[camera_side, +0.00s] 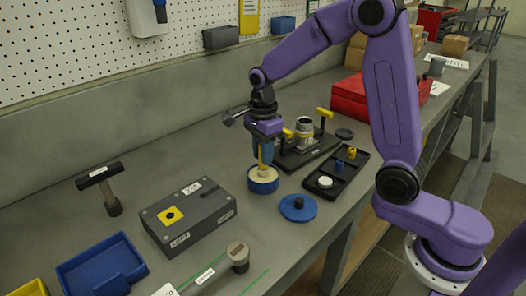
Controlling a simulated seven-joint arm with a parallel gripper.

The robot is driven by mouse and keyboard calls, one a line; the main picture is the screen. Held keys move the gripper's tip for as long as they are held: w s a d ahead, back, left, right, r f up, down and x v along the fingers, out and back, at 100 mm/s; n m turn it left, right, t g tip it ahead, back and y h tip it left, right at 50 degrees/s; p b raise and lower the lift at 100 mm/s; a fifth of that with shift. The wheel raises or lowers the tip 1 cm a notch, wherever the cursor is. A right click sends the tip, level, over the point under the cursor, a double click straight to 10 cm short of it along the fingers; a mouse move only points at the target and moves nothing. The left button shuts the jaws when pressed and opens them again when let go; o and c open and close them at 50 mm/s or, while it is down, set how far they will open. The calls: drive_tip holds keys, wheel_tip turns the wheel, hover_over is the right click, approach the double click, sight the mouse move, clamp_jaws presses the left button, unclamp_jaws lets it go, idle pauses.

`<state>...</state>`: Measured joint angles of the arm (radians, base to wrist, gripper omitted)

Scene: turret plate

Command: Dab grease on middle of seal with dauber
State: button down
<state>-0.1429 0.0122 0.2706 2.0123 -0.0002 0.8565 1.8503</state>
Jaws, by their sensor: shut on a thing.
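My gripper (265,150) is shut on a yellow-handled dauber (261,156), held upright. The dauber's lower end is at the mouth of a round blue tub (263,186) holding cream-coloured grease (257,175). I cannot tell how deep the tip sits in it. A blue lid with a black knob (298,208) lies on the bench to the right of the tub. I cannot clearly pick out the seal. A dark fixture with yellow clamps (302,150) stands behind the tub and holds a grey round part (304,128).
A grey block with a yellow square (188,215) stands left of the tub. A black tray (336,172) with small parts is to the right. A red box (350,98) stands behind.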

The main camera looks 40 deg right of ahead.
drive_tip(key=shift+r, duration=3.45)
